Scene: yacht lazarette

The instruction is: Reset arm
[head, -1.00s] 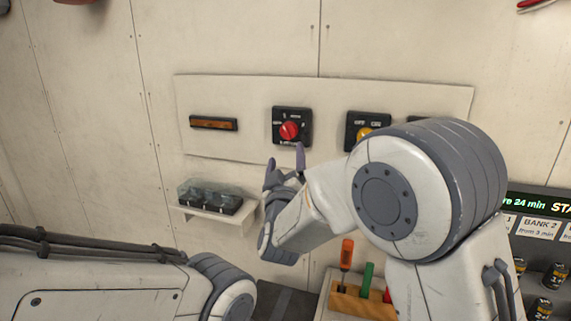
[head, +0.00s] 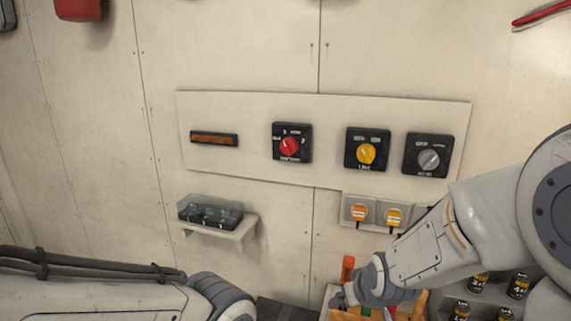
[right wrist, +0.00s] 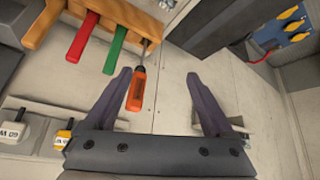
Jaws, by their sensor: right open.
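My right arm reaches down at the right of the head view, its hand low in front of the wooden tool rack. My right gripper (right wrist: 160,85) is open in the right wrist view, with two dark fingers apart and nothing held between them. An orange-handled screwdriver (right wrist: 136,90) shows close to the left finger; whether they touch cannot be told. It also shows in the head view (head: 347,268). My left arm lies along the lower left of the head view, and its gripper is out of frame.
A wall panel (head: 250,105) carries a red knob (head: 289,147), a yellow knob (head: 366,154) and a grey knob (head: 428,160). Below are a small shelf (head: 240,232) with a clear-covered box and tagged sockets (head: 358,212). The wooden rack (right wrist: 48,22) also holds red and green handles.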

